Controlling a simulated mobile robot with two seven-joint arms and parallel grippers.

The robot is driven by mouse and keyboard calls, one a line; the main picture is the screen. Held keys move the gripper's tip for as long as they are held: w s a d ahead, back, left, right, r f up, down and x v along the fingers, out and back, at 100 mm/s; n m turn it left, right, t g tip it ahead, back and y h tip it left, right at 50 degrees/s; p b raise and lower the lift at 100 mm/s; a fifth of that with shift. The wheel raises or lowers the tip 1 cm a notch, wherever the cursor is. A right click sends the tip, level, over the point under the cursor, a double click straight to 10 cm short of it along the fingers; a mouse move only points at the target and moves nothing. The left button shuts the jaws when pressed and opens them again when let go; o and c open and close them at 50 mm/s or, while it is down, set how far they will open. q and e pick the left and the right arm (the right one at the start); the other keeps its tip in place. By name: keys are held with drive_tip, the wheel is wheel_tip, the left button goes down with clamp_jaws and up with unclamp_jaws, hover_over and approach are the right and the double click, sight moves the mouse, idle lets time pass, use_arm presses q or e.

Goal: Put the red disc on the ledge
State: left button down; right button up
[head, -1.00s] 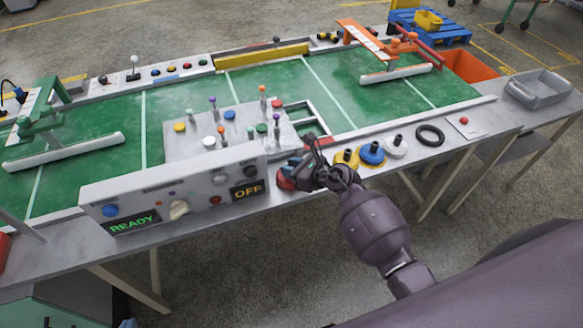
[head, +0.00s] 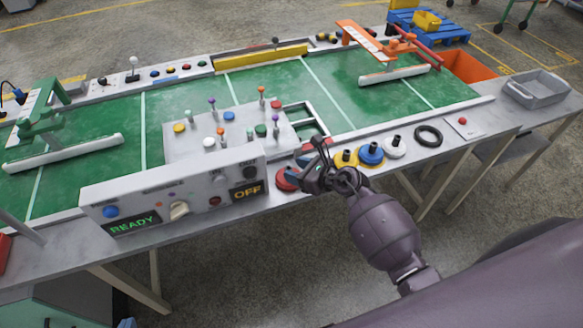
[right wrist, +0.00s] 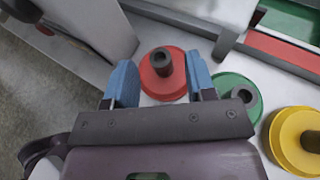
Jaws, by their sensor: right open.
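The red disc (head: 284,182) sits on the grey front strip of the table, right of the control box, partly hidden by my right gripper (head: 303,168). In the right wrist view the red disc (right wrist: 152,84) lies flat, with a dark upright knob. My right gripper (right wrist: 161,70) is open, its two blue fingers on either side of the knob in the picture. I cannot tell how far down the fingers reach, and no touch shows. My left gripper is not in view. I cannot tell which surface is the ledge.
A green disc (right wrist: 236,86) and a yellow disc (right wrist: 285,145) are close to the right of the red disc. Blue (head: 371,155) and white (head: 394,148) discs and a black ring (head: 429,135) follow. The control box (head: 170,192) stands close on the left.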

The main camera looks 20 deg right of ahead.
drive_tip(key=v, duration=0.9)
drive_tip(key=shift+s+p, duration=0.25)
drive_tip(key=shift+p, duration=0.15)
drive_tip(key=s+d+r+m+t+h, duration=0.1)
drive_tip(key=s+d+m+t+h, duration=0.2)
drive_tip(key=m, duration=0.9)
drive_tip(key=s+d+r+m+t+h, duration=0.15)
drive_tip(key=s+m+t, duration=0.25)
drive_tip(key=m, duration=0.8)
drive_tip(key=s+f+m+g+h, duration=0.3)
drive_tip(key=s+f+m+g, duration=0.3)
drive_tip(key=m, duration=1.2)
drive_tip(key=shift+s+a+f, duration=0.15)
drive_tip(key=shift+s+f, duration=1.8)
drive_tip(key=shift+s, duration=0.5)
drive_tip(key=shift+h, duration=0.25)
